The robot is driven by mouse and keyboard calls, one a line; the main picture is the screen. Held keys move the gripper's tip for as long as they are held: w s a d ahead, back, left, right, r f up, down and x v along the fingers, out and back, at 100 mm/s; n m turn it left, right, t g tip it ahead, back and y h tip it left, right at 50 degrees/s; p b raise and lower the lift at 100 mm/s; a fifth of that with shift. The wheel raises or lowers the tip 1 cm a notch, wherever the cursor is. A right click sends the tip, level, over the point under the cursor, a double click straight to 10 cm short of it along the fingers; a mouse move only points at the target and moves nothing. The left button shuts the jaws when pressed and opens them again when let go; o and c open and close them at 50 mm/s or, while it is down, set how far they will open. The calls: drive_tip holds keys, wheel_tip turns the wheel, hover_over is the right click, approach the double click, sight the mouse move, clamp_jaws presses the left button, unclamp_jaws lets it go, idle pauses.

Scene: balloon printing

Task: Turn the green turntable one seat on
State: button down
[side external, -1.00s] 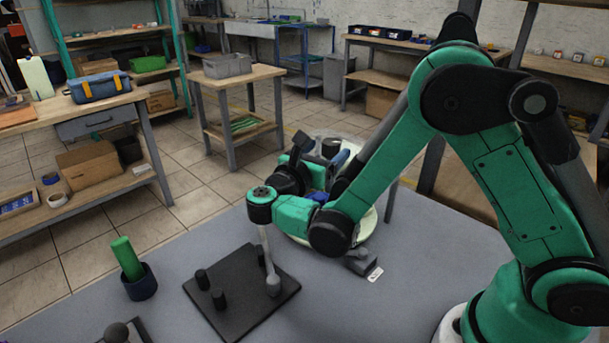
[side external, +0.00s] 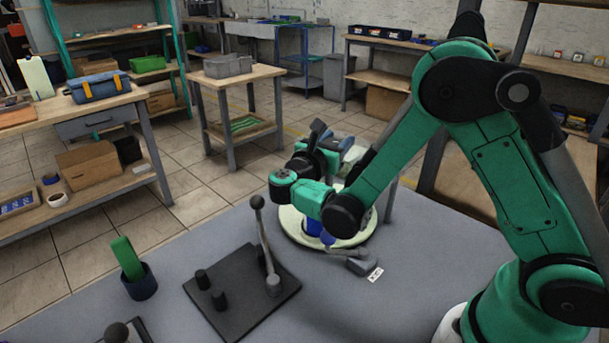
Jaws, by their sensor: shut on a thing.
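The green turntable (side external: 349,241) is a pale green disc at the far side of the grey table, largely covered by my arm. A blue part (side external: 316,229) shows on it beneath my wrist, and a blue-grey part (side external: 340,144) rises behind. My gripper (side external: 326,150) is over the turntable, behind my green and black wrist. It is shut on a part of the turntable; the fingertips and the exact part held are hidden.
A black board (side external: 229,307) with a grey ball-topped lever (side external: 264,238) and dark pegs stands in front. A dark cup (side external: 140,286) holding a green cylinder (side external: 127,258) is at left. A grey block (side external: 361,262) lies beside the turntable. Bare tabletop lies right of the board.

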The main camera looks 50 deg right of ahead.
drive_tip(key=shift+w+a+n+t+y, duration=0.15)
drive_tip(key=shift+n+t+y, duration=0.3)
drive_tip(key=shift+n+t, duration=0.55)
drive_tip(key=shift+w+d+n+t+y, duration=0.1)
drive_tip(key=shift+n+t+y, duration=0.45)
drive_tip(key=shift+t, duration=0.85)
drive_tip(key=shift+c, duration=1.8)
unclamp_jaws()
drive_tip(key=shift+a, duration=0.1)
drive_tip(key=shift+v, duration=2.8)
